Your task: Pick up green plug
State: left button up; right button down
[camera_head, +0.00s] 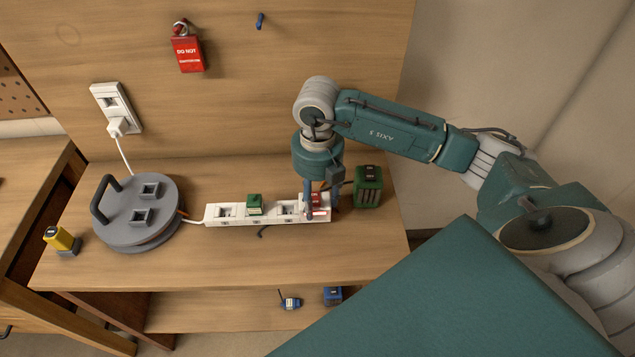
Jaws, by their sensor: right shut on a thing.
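A small green plug (255,205) sits upright in the white power strip (268,218), left of its middle. My right gripper (318,203) points down at the right end of the strip, to the right of the green plug and apart from it. It is shut on a red plug (315,199) there. The fingers partly hide this plug, and I cannot tell if it is fully seated in the strip. A larger green block (368,190) with a dark top stands right beside the gripper. My left gripper is not in view.
A grey cable reel (138,216) stands on the left of the wooden bench, with a yellow plug (61,239) beside it. A wall socket (116,108) and a red padlock (187,48) are on the back panel. The bench front is clear.

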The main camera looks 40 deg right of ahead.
notch_tip(320, 180, down, 2)
jog(key=shift+s+f, duration=0.1)
jog(key=shift+s, duration=0.05)
jog(key=shift+f, duration=0.5)
jog(key=c, duration=0.9)
grip_release()
jog(key=shift+c, duration=0.2)
jog(key=shift+o, duration=0.3)
jog(key=shift+r, duration=0.2)
notch_tip(320, 180, up, 11)
jog(key=b, duration=0.3)
jog(key=shift+r, duration=0.5)
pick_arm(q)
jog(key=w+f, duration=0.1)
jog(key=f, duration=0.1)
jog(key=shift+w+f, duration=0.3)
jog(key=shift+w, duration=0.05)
